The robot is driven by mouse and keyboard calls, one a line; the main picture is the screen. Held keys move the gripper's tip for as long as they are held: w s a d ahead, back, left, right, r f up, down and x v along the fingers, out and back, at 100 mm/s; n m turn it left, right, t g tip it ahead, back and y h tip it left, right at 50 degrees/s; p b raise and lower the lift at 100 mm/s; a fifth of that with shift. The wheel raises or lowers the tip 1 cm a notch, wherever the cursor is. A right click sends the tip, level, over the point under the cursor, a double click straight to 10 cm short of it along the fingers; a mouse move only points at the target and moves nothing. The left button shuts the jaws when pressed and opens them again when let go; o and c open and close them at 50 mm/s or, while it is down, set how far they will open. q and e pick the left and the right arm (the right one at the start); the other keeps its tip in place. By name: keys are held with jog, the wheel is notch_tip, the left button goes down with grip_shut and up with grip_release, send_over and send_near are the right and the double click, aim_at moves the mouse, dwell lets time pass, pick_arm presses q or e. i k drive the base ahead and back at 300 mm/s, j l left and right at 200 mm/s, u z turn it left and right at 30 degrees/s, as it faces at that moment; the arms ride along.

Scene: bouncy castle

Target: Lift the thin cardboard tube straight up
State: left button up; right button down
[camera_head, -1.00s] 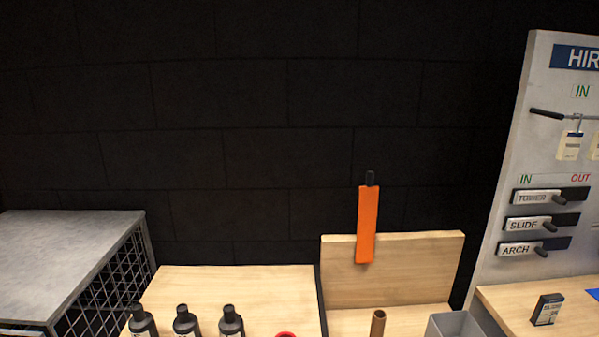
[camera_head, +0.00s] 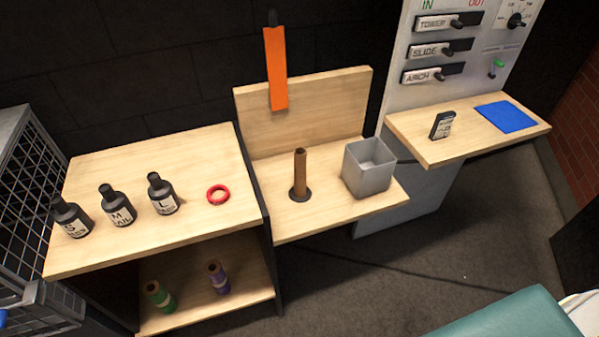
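The thin brown cardboard tube (camera_head: 300,172) stands upright on the light wooden shelf (camera_head: 322,216) in the middle of the view. Its lower end is at a dark round base (camera_head: 300,195); whether the tube sits around a peg there is hidden. Neither of my grippers shows in the head view.
A grey open box (camera_head: 366,178) stands just right of the tube. An orange strip (camera_head: 276,70) hangs on the backboard behind. On the left table are several dark bottles (camera_head: 117,212) and a red ring (camera_head: 218,195). Green (camera_head: 160,297) and purple (camera_head: 219,279) rolls are below.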

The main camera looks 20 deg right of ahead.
aim_at(301, 153)
jog(key=i+j+z, duration=0.2)
jog(key=j, duration=0.2)
jog(key=i+j+z, duration=0.2)
jog(key=j, duration=0.2)
jog(key=j+z, duration=0.15)
jog(key=j, duration=0.25)
